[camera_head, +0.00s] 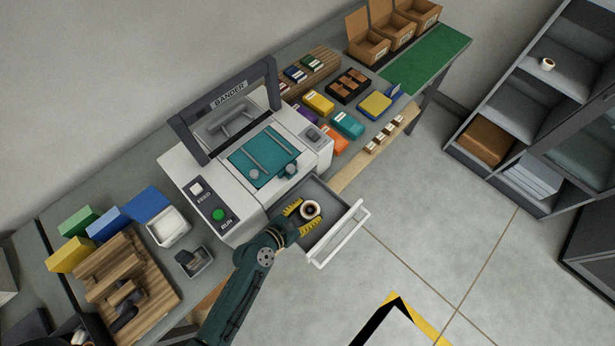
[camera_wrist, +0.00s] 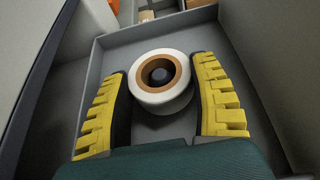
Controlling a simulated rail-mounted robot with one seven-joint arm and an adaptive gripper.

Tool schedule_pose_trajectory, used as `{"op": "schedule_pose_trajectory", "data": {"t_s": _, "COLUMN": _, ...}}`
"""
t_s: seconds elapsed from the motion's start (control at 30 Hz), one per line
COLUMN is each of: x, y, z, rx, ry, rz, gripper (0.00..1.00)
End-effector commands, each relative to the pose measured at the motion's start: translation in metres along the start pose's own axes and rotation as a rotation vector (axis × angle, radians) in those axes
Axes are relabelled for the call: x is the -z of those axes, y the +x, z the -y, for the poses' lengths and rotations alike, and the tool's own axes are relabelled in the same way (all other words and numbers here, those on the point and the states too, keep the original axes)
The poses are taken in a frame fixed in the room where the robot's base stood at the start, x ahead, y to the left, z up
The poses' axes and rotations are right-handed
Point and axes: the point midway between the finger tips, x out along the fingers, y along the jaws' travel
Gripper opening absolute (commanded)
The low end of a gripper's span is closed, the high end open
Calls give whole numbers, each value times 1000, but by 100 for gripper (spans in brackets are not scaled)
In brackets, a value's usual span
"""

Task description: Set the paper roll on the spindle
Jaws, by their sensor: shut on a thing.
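The paper roll (camera_wrist: 160,99) is white with a brown core and sits between the yellow fingers of my gripper (camera_wrist: 160,70), which is shut on it. In the head view the roll (camera_head: 316,214) is over the open grey drawer (camera_head: 333,199) at the front of the printing machine, with my gripper (camera_head: 307,213) reaching in from the lower left. A dark round post top, apparently the spindle (camera_wrist: 159,75), shows inside the roll's core. Its base is hidden, and I cannot tell how far down the roll sits on it.
The drawer's white handle (camera_head: 340,236) is on its outer side. The white machine (camera_head: 205,180) stands on the bench behind it. Another roll (camera_head: 547,64) is on the shelf at right. Open floor lies right of the drawer.

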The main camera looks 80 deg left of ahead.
Motion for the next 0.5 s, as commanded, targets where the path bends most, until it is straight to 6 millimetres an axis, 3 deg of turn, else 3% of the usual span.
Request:
{"op": "schedule_pose_trajectory", "data": {"t_s": 0.13, "x": 3, "y": 2, "z": 0, "rx": 0, "ry": 0, "rz": 1, "gripper": 26}}
{"op": "schedule_pose_trajectory", "data": {"t_s": 0.17, "x": 2, "y": 1, "z": 0, "rx": 0, "ry": 0, "rz": 1, "gripper": 68}}
{"op": "schedule_pose_trajectory", "data": {"t_s": 0.2, "x": 2, "y": 1, "z": 0, "rx": 0, "ry": 0, "rz": 1, "gripper": 72}}
{"op": "schedule_pose_trajectory", "data": {"t_s": 0.5, "x": 3, "y": -1, "z": 0, "rx": 0, "ry": -1, "rz": -1, "gripper": 72}}
